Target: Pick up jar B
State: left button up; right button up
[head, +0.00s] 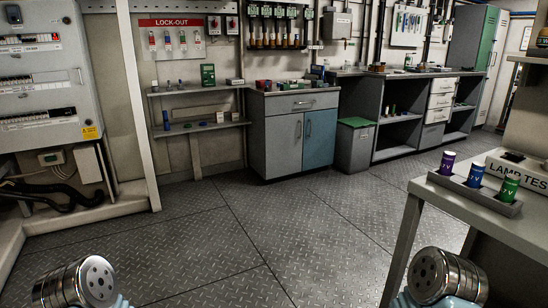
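I cannot make out a jar marked B anywhere in the head view. On the right-hand table, three small upright cylinders with light labels stand in a row in a grey tray (508,207): a purple one (447,163), a blue one (475,175) and a green one (510,188). Their labels seem to read "7V". Small items on the far shelves and cabinet tops are too small to identify. Only rounded metal parts of my two arms show at the bottom left and bottom right. No gripper fingers are visible.
A "LAMP TEST" box (519,173) sits behind the tray on the right-hand table (465,208). A low shelf (199,130), a grey-and-blue cabinet (283,146) and a green-lidded bin (355,148) line the back wall. An electrical cabinet stands left. The central metal floor (250,225) is clear.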

aim_at(348, 64)
jog(key=i+j+u, duration=0.25)
jog(key=i, duration=0.35)
jog(key=i+j+u, duration=0.25)
jog(key=i, duration=0.35)
jog(key=i+l+z, duration=0.2)
jog(key=i+z, duration=0.8)
jog(key=i, duration=0.15)
jog(key=i+j+z, duration=0.3)
jog(key=i+z, duration=0.2)
jog(key=i+l+z, duration=0.2)
jog(key=i+z, duration=0.25)
jog(key=i, duration=0.5)
jog(key=i+j+z, duration=0.15)
jog(key=i+z, duration=0.3)
jog(key=i, duration=0.45)
